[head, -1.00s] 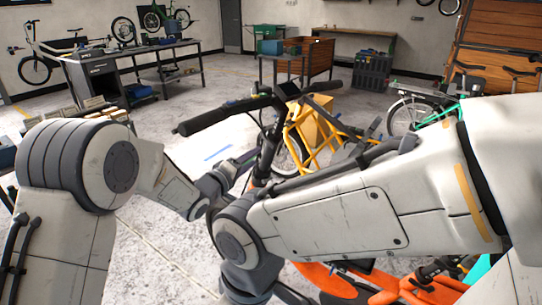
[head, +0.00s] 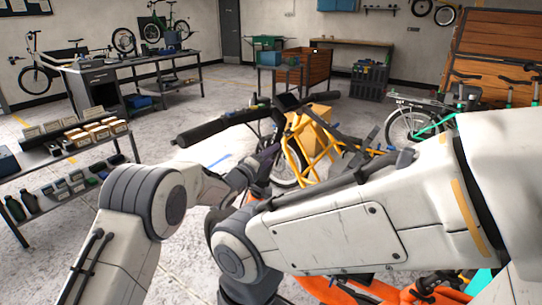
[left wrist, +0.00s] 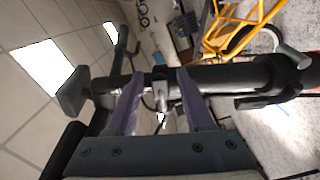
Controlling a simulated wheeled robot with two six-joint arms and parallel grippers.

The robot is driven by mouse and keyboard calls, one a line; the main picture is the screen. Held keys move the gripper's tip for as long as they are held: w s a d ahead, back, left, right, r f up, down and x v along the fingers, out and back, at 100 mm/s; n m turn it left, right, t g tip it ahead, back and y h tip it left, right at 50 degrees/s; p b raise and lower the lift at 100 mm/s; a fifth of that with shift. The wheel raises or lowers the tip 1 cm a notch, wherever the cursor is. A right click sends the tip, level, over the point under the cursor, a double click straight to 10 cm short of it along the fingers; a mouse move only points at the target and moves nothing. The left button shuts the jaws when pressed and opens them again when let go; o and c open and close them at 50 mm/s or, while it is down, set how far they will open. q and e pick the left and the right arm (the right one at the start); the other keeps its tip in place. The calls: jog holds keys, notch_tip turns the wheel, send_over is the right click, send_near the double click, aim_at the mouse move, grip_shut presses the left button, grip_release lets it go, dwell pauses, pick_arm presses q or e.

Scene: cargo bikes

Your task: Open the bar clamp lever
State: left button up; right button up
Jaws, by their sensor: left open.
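The black handlebar (head: 212,127) of an orange cargo bike (head: 338,290) is in the middle of the head view; it runs across the left wrist view (left wrist: 235,78). My left gripper (head: 268,156) is at the bar, partly hidden by my right arm in the head view. In the left wrist view my left gripper (left wrist: 160,80) is open, with a purple-padded finger on each side of a small grey lever-like piece (left wrist: 161,92) at the bar. I cannot tell whether the pads touch it. The clamp lever cannot be made out in the head view. My right gripper is out of view.
A yellow bike frame (head: 305,140) with a box stands just behind the handlebar. A low shelf (head: 75,155) with small goods is at the left. My right forearm crosses in front of the bike. The floor beyond the left arm is clear.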

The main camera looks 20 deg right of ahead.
pick_arm(q)
jog(key=shift+c, duration=0.3)
grip_shut()
dwell(1.2)
